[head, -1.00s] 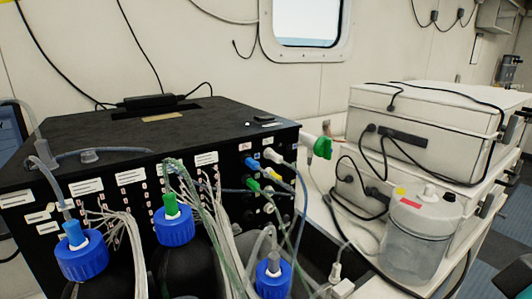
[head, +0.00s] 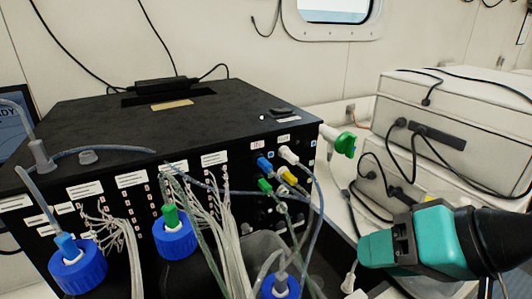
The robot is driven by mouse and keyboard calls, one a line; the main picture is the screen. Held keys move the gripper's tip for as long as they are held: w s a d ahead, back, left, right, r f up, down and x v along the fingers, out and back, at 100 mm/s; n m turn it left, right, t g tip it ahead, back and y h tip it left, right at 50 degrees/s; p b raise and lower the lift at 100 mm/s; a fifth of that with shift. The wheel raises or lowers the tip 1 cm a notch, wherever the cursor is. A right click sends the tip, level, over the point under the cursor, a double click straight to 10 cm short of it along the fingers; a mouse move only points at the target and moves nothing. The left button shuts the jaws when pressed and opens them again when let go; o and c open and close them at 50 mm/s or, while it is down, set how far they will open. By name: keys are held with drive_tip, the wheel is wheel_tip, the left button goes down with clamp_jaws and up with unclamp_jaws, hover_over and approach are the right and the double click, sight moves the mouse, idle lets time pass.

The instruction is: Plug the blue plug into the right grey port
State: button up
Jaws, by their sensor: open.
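The blue plug (head: 264,164) sits on the right part of the black box's front panel, at the upper left of a small cluster of coloured plugs. A white plug (head: 288,155), a yellow plug (head: 287,176) and a green plug (head: 265,186) are close to it. Small round sockets show dimly below them; I cannot tell clearly which is the right grey port. My gripper (head: 364,246), teal and black, is open at the lower right, pointing left. In the picture it is well right of and below the blue plug, apart from it. Its fingertips are poorly distinguishable.
The black box (head: 130,115) fills the left and centre. Blue-capped bottles (head: 172,238) and loose tubes stand in front of it. A green-and-white fitting (head: 342,143) sticks out at its right. Pale cases (head: 460,115) with black cables stand behind my gripper.

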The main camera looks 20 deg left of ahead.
drive_tip(key=w+a+r+m+t+y+p, duration=0.2)
drive_tip(key=a+m+y, duration=0.1)
drive_tip(key=a, duration=0.4)
drive_tip(key=m+t+y+p, duration=0.2)
drive_tip(key=m+t+p, duration=0.2)
drive_tip(key=m+t, duration=0.4)
approach(269, 166)
drive_tip(key=shift+w+a+f+m+g, duration=0.1)
drive_tip(key=shift+w+a+m+g, duration=0.3)
drive_tip(key=shift+w+m, duration=0.2)
drive_tip(key=p+x, duration=0.2)
drive_tip(key=p, duration=0.1)
drive_tip(key=p+x, duration=0.2)
drive_tip(key=p, duration=0.1)
drive_tip(key=p+x, duration=0.2)
drive_tip(key=p, duration=0.1)
drive_tip(key=shift+w+a+r, duration=0.15)
drive_tip(key=shift+r, duration=0.2)
drive_tip(key=p+x, duration=0.1)
drive_tip(key=p, duration=0.2)
drive_tip(key=shift+w+a, duration=0.2)
drive_tip(key=shift+a, duration=0.05)
drive_tip(key=shift+w+a+f+p, duration=0.3)
drive_tip(key=shift+p, duration=0.65)
